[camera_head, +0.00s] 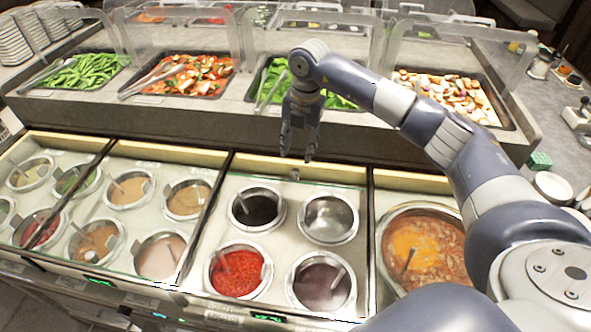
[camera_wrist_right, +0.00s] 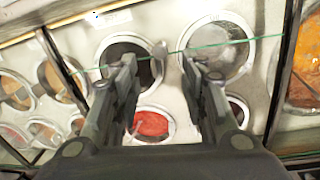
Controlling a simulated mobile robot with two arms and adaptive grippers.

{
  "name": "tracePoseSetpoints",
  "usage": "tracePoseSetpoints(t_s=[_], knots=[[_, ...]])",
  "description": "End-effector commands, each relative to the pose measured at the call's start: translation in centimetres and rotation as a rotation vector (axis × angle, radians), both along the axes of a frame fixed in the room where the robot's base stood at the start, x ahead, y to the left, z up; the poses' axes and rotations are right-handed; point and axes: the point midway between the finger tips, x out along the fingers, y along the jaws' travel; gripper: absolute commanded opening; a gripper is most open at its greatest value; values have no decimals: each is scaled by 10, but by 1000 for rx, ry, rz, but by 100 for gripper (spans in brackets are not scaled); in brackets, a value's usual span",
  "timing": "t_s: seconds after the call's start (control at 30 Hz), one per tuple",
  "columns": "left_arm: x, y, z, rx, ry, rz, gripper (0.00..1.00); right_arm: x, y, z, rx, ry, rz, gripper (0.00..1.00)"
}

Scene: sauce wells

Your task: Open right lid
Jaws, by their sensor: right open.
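A clear glass lid (camera_head: 287,232) with a thin green edge lies flat over the section with black, red and dark sauces and an empty-looking well. A small knob (camera_head: 294,175) sits at its back edge; it also shows in the right wrist view (camera_wrist_right: 160,50). My right gripper (camera_head: 297,156) points down above the back edge, close to the knob. Its fingers are apart, one on each side of the knob in the right wrist view (camera_wrist_right: 158,62), with nothing held. Whether they touch the knob cannot be told. My left gripper is not in view.
Other sauce wells (camera_head: 130,190) stand to the left, and a large soup pot (camera_head: 420,250) to the right. Behind is a raised counter (camera_head: 200,119) with vegetable trays (camera_head: 185,75) under clear guards (camera_head: 275,35). Dark dividers (camera_head: 204,235) separate the sections.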

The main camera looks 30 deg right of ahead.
Motion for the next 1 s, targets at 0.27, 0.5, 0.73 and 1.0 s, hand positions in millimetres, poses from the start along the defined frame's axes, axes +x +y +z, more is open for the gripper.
tracePoseSetpoints(t_s=[0.27,0.5,0.73,1.0], knots=[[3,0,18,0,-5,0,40,2,4,-52,0,6,-1,40],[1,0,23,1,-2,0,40,5,5,-80,0,3,-1,40],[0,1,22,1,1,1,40,5,5,-85,-1,1,0,40],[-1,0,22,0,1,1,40,5,5,-85,0,1,0,6]])
